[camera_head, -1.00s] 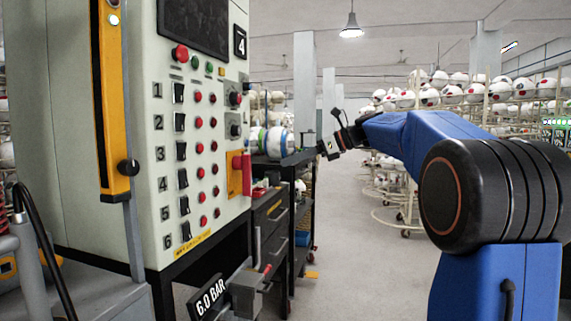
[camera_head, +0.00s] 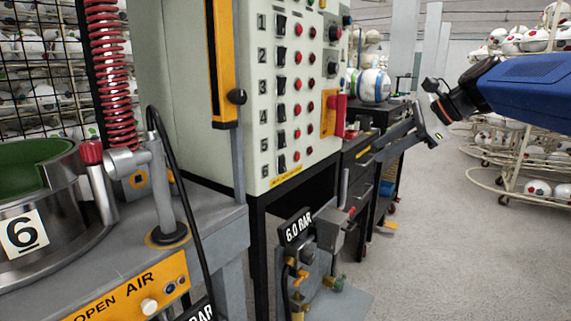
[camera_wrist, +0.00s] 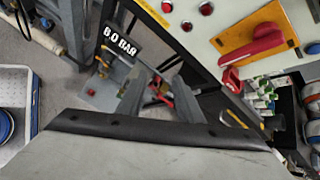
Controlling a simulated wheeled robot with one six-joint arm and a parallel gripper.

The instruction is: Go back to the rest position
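My gripper (camera_head: 380,144) is at the end of my blue arm, which enters from the right in the head view. It is held out in front of the dark cabinet beside the control panel. In the wrist view, the two grey fingers of my gripper (camera_wrist: 160,88) stand apart with nothing visible between them. It looks open and empty.
The pale control panel (camera_head: 290,110) has a red handle (camera_head: 337,102). The 6.0 BAR valve unit (camera_head: 318,250) sits below it. A metal press (camera_head: 50,240) marked 6 stands at left. Ball racks (camera_head: 515,190) are at right. Grey floor (camera_head: 460,250) between is clear.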

